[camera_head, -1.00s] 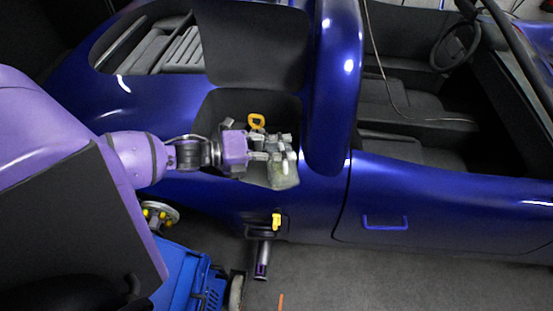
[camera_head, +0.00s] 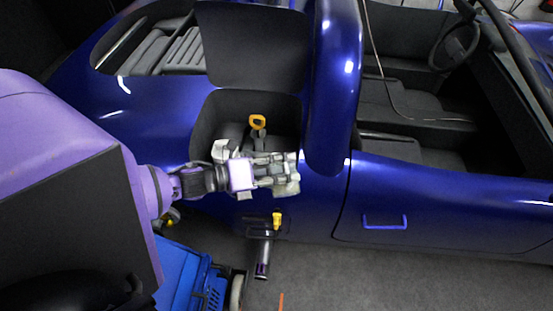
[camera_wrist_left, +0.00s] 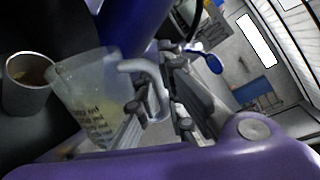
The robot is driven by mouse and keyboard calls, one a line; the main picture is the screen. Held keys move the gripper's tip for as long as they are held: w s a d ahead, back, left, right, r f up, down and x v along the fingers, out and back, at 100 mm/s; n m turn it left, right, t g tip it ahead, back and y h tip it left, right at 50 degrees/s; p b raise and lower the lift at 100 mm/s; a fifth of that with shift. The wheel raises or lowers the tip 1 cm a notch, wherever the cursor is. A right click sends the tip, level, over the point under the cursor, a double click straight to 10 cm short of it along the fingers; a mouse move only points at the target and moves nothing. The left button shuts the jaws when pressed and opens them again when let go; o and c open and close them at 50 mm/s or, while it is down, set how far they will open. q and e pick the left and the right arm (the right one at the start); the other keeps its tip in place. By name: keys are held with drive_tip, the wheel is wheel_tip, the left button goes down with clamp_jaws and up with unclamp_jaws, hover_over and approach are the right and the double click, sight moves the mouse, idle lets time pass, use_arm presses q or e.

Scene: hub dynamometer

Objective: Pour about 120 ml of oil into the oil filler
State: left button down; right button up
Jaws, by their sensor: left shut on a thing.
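My left gripper (camera_head: 268,172) is shut on the handle of a translucent measuring jug (camera_head: 290,186) over the open bay in the blue car's side. The jug also shows in the left wrist view (camera_wrist_left: 85,85), with dark print and some yellowish liquid inside; the gripper (camera_wrist_left: 160,100) closes on its pale handle. A round, open metal neck with a brownish inside, which looks like the oil filler (camera_wrist_left: 28,78), stands beside the jug's rim in that view. The gripper and jug hide part of the bay in the head view. My right gripper is not in view.
Below are a yellow-tipped part (camera_head: 277,220), a cylinder (camera_head: 262,262) and a blue machine (camera_head: 185,285). Grey floor is clear at lower right.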

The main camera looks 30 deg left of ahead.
use_arm(q)
drive_tip(key=shift+s+d+r+m, duration=0.15)
drive_tip(key=shift+s+d+m, duration=0.05)
drive_tip(key=shift+m, duration=0.1)
drive_tip(key=shift+s+d+r+m+t+p, duration=0.3)
drive_tip(key=shift+r+m+t+p, duration=0.15)
drive_tip(key=shift+r+m, duration=0.15)
drive_tip(key=shift+f, duration=0.1)
drive_tip(key=shift+s, duration=0.1)
